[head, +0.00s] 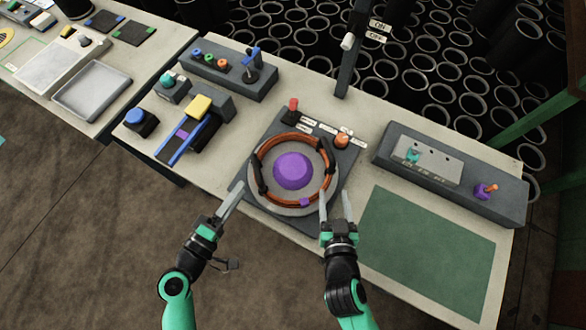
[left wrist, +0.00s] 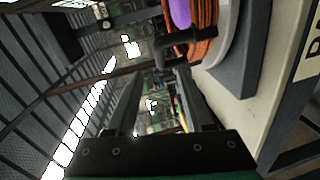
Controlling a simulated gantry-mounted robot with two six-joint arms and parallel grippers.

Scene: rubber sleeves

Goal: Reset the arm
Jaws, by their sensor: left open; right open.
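My left gripper (head: 232,205) is open and empty at the front edge of the table, just left of the grey winding station. Its two open fingers also show in the left wrist view (left wrist: 155,95). My right gripper (head: 335,207) is open at the front right of the station. Its left fingertip is close to the orange coil (head: 322,157); I cannot tell whether they touch. The coil lies around a purple dome (head: 293,171) on a round plate, with black clips on it and a small purple piece (head: 305,202) at its front. The coil's edge also shows in the left wrist view (left wrist: 203,22).
A green mat (head: 425,240) lies at the front right. A grey box with a purple-orange knob (head: 486,190) stands behind it. Black tubes fill the back.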

